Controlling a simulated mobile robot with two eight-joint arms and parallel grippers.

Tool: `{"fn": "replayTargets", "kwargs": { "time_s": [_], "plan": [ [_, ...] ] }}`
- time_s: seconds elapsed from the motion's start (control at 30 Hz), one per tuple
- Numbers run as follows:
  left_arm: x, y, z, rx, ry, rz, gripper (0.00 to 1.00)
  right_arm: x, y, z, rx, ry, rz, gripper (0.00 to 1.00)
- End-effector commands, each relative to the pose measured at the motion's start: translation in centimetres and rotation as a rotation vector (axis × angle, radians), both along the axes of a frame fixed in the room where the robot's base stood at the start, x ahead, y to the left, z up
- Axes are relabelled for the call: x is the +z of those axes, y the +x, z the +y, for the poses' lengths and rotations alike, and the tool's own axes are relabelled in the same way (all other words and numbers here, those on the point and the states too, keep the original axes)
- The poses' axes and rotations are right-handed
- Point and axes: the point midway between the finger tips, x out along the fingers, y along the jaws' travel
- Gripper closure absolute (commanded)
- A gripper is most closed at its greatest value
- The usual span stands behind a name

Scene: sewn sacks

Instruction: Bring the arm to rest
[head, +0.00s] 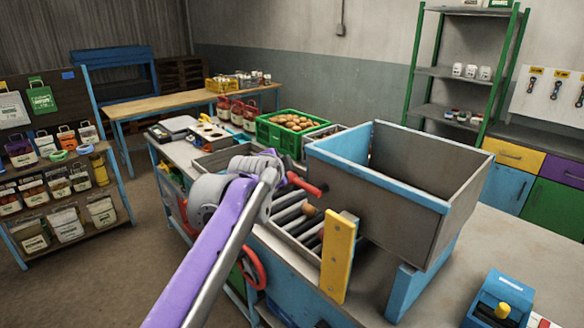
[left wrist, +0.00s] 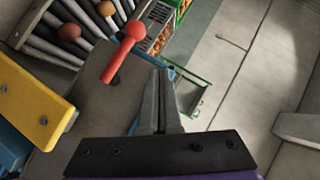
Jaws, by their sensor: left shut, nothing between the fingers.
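My left arm, purple and grey, reaches in from the bottom of the head view over the workbench. My left gripper (left wrist: 160,78) shows in the left wrist view with its two grey fingers together and nothing between them. In the head view its fingers are hard to make out behind the wrist. A red handle (head: 306,185) sticks out beside the wrist; in the left wrist view the handle (left wrist: 122,52) lies just left of the fingertips, and I cannot tell whether they touch. My right gripper is in neither view.
A large blue-edged hopper (head: 420,215) stands right of my arm, with a yellow plate (head: 338,256) in front. A green crate (head: 268,136) of brown produce stands behind. Bare floor (head: 140,262) lies left of the bench.

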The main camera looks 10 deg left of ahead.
Motion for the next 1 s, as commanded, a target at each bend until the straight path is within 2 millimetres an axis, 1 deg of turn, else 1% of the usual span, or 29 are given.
{"fn": "replayTargets", "kwargs": {
  "time_s": [0.03,0.17,0.5,0.57,0.67,0.77,0.8,0.87,0.9,0.97,1.0],
  "plan": [
    [0.3,-0.5,0.1,0.000,0.000,0.000,1.00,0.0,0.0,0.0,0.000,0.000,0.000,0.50],
    [0.9,-1.3,0.2,-0.001,0.000,0.000,1.00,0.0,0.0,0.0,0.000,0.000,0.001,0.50],
    [1.0,-1.4,0.3,0.000,0.000,-0.001,1.00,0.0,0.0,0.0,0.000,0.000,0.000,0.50],
    [0.9,-1.6,0.3,0.001,-0.005,0.002,1.00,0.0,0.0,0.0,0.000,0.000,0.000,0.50],
    [-0.5,-3.1,0.5,0.022,-0.050,0.038,1.00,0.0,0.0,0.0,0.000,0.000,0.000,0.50],
    [-3.7,-6.8,0.9,0.078,-0.156,0.121,1.00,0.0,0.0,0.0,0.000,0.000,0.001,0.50],
    [-5.6,-8.9,1.2,0.111,-0.212,0.165,1.00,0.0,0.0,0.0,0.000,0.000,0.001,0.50],
    [-8.7,-12.3,1.5,0.173,-0.300,0.236,1.00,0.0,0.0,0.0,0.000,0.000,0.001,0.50],
    [-10.8,-14.6,1.8,0.217,-0.357,0.283,1.00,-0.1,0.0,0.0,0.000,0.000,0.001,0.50],
    [-14.0,-18.0,2.1,0.288,-0.440,0.348,1.00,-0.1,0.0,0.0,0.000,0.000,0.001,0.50],
    [-16.0,-20.3,2.3,0.337,-0.490,0.389,1.00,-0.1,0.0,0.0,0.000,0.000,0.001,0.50]
  ]
}}
